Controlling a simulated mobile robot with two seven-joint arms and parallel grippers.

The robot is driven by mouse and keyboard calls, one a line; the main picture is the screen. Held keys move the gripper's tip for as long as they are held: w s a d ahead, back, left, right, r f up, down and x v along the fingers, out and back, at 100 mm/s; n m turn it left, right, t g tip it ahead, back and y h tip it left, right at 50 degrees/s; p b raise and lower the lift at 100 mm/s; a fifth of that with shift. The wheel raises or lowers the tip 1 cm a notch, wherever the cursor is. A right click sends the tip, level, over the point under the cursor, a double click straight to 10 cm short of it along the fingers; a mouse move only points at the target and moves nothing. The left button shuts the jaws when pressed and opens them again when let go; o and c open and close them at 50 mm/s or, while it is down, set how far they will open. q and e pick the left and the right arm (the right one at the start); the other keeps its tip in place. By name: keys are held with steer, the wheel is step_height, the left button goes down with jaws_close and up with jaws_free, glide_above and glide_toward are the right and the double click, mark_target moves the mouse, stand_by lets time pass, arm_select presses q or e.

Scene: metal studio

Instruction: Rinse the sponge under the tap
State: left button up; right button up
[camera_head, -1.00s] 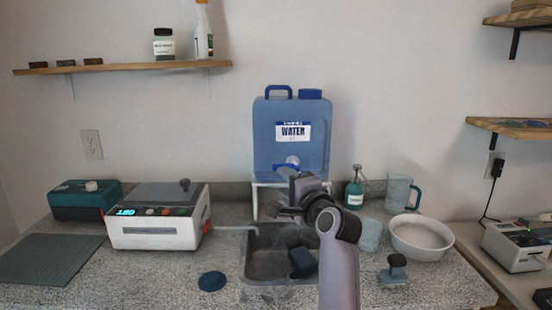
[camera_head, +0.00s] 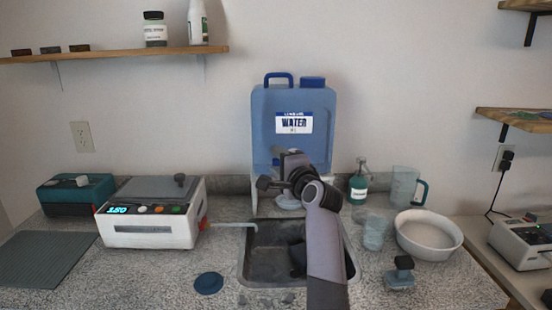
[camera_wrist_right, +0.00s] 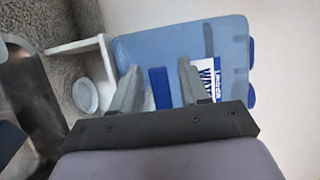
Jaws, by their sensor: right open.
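A dark block (camera_head: 297,258), likely the sponge, lies in the grey sink (camera_head: 258,262), partly hidden behind my right arm. The blue water container (camera_head: 262,125) stands on a white stand behind the sink. Its blue tap (camera_wrist_right: 160,88) shows in the wrist view, between my open right fingers (camera_wrist_right: 156,74); I cannot tell whether they touch it. In the head view my right gripper (camera_head: 288,165) is in front of the container and hides most of the tap. It holds nothing. My left gripper is out of view.
A white device (camera_head: 150,225) stands left of the sink, with a thin spout reaching the sink's edge. A blue disc (camera_head: 208,283) lies in front. Right are a soap bottle (camera_head: 358,188), a glass (camera_head: 374,235), a jug (camera_head: 404,185), a white bowl (camera_head: 428,240) and a handled brush (camera_head: 401,275).

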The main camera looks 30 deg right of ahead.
steer(key=shift+w+d, duration=0.15)
steer(key=shift+w, duration=0.75)
jaws_close()
steer(key=shift+s+f+y, duration=0.1)
steer(key=shift+y, duration=0.2)
steer(key=n+y, duration=0.1)
steer(key=n+y+b, duration=0.1)
steer(key=y, duration=0.1)
steer(key=s+a+n+y, duration=0.1)
steer(key=shift+b, duration=0.35)
steer(key=shift+s+a+n+g+y+b, duration=0.1)
steer(key=shift+s+n+g+y+b, duration=0.15)
steer(key=shift+n+y, duration=0.45)
steer(key=shift+s+a+n+g+y+b, duration=0.1)
steer(key=shift+s+n+g+y+b, duration=0.2)
steer(key=shift+y, duration=0.65)
steer(key=shift+s+a+n+g+y+b, duration=0.1)
steer(key=shift+n+y+b, duration=0.2)
steer(key=shift+n+y, duration=0.45)
